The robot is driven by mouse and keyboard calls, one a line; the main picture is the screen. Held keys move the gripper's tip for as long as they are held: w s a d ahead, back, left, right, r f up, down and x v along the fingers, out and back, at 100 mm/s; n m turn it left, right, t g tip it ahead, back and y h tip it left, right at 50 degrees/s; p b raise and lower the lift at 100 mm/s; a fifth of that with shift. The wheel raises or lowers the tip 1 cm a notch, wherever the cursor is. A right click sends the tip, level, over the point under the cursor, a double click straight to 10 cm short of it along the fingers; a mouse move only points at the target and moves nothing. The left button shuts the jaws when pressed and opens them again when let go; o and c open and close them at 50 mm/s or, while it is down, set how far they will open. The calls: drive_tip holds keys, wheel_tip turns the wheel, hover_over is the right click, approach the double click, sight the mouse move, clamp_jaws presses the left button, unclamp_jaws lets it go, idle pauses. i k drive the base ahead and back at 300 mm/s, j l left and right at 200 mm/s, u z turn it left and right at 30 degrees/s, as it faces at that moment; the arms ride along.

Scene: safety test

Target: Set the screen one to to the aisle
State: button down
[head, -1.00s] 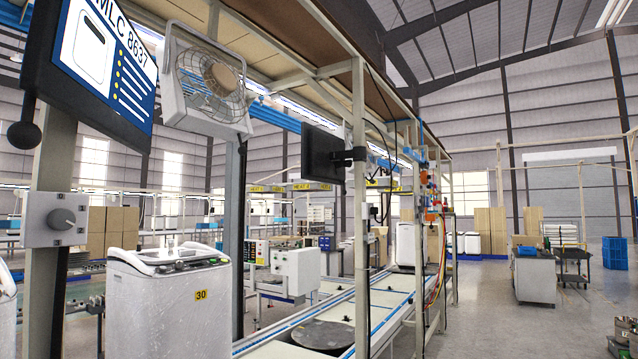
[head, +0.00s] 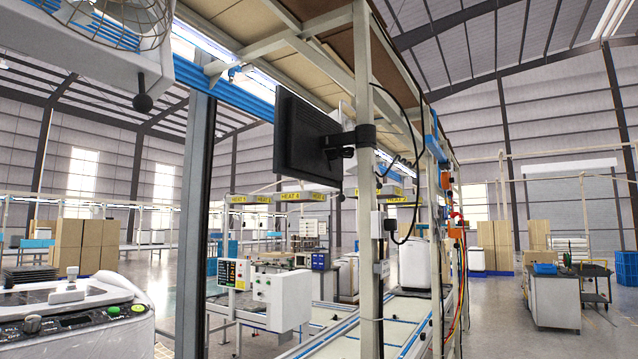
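A black flat screen (head: 300,138) hangs high near the picture's middle, tilted in view. A black bracket (head: 350,146) joins its right side to a pale upright post (head: 366,240). The side facing me is dark, with no lit picture, and looks like its back; its display face is hidden. I see no number on it, so I cannot tell whether it is screen one. A black ball on a short stem (head: 143,102) hangs at the upper left below a fan (head: 130,20); what it is fixed to is unclear. My gripper is not in view.
A white washing machine (head: 85,318) stands close at the lower left. White control boxes (head: 282,300) stand beside the conveyor line (head: 345,335). Cables (head: 460,265) hang on the right posts. Open floor (head: 500,335) lies right, with a grey cabinet (head: 553,303) beyond.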

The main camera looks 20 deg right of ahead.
sight(308, 145)
drive_tip(key=i+l, duration=0.2)
drive_tip(key=i, duration=0.25)
drive_tip(key=i+l+z, duration=0.1)
drive_tip(key=i, duration=0.4)
drive_tip(key=i+l, duration=0.45)
